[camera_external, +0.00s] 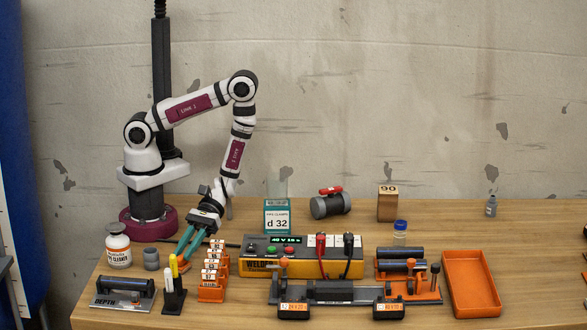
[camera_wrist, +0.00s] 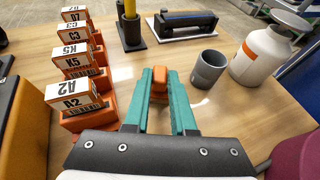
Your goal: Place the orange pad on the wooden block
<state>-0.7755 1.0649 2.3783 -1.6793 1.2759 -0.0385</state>
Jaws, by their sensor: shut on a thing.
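My gripper (camera_external: 184,258) reaches down at the left part of the table, left of the row of labelled boxes. In the wrist view, its teal fingers (camera_wrist: 160,84) are closed on the small orange pad (camera_wrist: 159,92), which shows between the fingertips. The wooden block (camera_external: 387,205), marked 90, stands upright at the back right, well away from my gripper. It is not in the wrist view.
Labelled boxes in orange holders (camera_external: 212,285) stand right of my gripper. A grey cup (camera_external: 151,259), a white bottle (camera_external: 118,249) and a pen holder (camera_external: 173,297) are close by. The welder box (camera_external: 285,262), teal sign (camera_external: 277,217) and valve (camera_external: 330,205) lie between gripper and block.

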